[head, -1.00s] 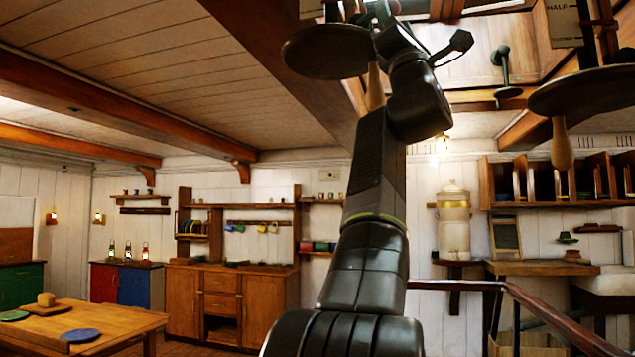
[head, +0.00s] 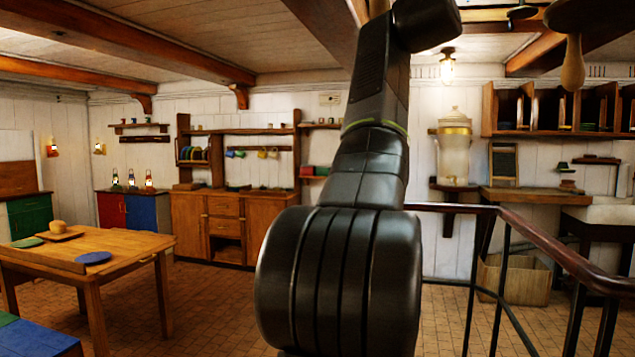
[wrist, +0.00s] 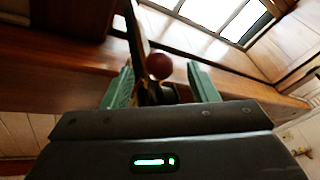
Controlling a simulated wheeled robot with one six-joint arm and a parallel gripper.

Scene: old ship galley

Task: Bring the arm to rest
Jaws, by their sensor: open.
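My arm (head: 370,165) rises through the middle of the head view and leaves it at the top, so my gripper is out of that view. In the wrist view my gripper (wrist: 162,84) points up towards wooden ceiling beams and a bright paned skylight (wrist: 215,15). Its two green fingers stand apart. A red-brown ball (wrist: 159,66) and a dark part show between the fingers in the picture. I cannot tell how far beyond the fingers they are, and I see no grip on them.
A hanging wooden piece with a pale handle (head: 573,65) is at upper right. A dark handrail (head: 540,237) runs along the right. A wooden table (head: 125,250) with a blue plate (head: 93,258) stands at left. Tiled floor (head: 215,300) is open between table and arm.

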